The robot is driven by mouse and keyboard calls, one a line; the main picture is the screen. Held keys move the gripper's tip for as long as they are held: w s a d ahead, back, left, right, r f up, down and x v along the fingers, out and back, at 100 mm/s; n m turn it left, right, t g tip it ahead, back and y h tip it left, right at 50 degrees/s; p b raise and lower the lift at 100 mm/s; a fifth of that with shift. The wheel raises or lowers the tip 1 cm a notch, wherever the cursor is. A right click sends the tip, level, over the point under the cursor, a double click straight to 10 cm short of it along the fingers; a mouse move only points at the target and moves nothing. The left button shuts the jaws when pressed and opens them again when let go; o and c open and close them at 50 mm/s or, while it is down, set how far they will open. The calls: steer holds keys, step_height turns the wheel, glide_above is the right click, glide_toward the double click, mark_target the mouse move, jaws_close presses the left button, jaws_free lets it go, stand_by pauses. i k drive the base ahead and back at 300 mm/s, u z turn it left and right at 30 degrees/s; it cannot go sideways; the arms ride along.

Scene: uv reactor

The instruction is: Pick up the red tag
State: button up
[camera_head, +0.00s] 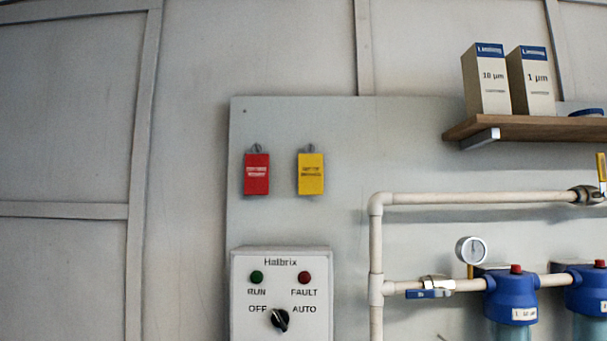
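The red tag (257,174) hangs from a small hook on the upper left of a grey backing panel (410,140). It is a flat upright rectangle with pale lettering too small to read. A yellow tag (311,174) of like size hangs from its own hook just to its right, with a gap between them. Nothing covers the red tag. My gripper is not in view.
A control box (281,295) with RUN and FAULT lights and a selector knob is below the tags. Pale pipes (376,245), a gauge (471,250) and blue filter housings (512,295) are at right. A wooden shelf (540,127) holds two cartons. The wall left of the panel is bare.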

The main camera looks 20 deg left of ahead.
mark_target(257, 165)
steer(key=z, duration=0.15)
steer(key=k, duration=0.7)
steer(key=u, duration=0.95)
